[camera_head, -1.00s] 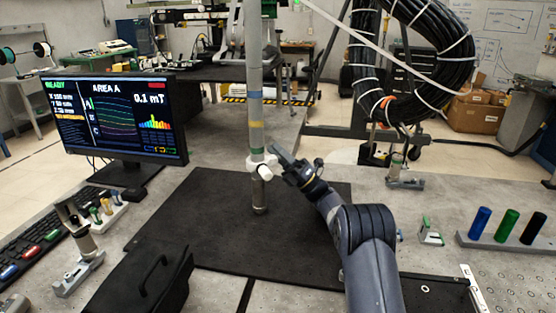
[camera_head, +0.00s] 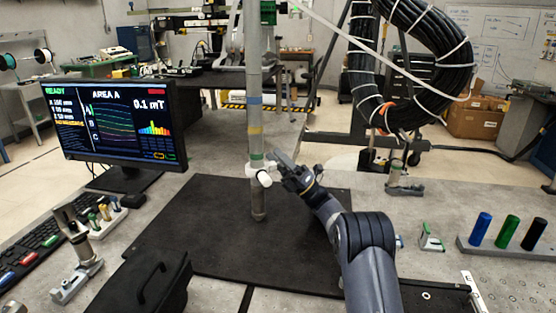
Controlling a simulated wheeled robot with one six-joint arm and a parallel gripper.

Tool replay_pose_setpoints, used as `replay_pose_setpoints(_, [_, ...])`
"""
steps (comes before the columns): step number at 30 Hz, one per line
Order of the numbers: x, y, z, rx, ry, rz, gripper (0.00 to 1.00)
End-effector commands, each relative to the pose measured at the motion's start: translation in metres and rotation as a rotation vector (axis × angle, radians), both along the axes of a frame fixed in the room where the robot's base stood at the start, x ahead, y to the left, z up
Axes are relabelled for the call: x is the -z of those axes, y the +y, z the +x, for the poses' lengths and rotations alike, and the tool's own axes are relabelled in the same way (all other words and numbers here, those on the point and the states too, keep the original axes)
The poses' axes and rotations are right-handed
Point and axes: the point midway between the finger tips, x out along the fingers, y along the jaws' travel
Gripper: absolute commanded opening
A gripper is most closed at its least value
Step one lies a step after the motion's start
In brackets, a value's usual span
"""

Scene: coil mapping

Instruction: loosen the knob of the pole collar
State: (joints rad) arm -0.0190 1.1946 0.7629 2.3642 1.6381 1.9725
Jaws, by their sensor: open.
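The grey pole (camera_head: 254,70) stands upright over the black mat, with blue, yellow and green bands on it. The white pole collar (camera_head: 252,168) sits low on the pole, just under the green band. Its white knob (camera_head: 264,178) sticks out toward the front right. My gripper (camera_head: 279,164) is open, just right of the collar and knob, with its fingers pointing left at the pole. From this view I cannot tell whether a finger touches the knob. The fingers partly hide the collar's right side.
A monitor (camera_head: 122,124) and a keyboard (camera_head: 42,233) are on the left. A black case (camera_head: 150,280) lies at the front left. A rack with blue, green and black cylinders (camera_head: 507,229) stands on the right. The black mat (camera_head: 190,215) is clear around the pole.

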Motion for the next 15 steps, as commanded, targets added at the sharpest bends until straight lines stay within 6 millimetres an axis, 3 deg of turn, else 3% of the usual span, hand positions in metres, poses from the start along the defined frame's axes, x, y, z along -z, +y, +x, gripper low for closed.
replay_pose_setpoints(5, [-0.014, 0.0, 0.0, 0.0, -0.003, 0.0, 0.53])
replay_pose_setpoints(15, [-0.081, 0.0, -0.001, 0.001, -0.008, 0.002, 0.53])
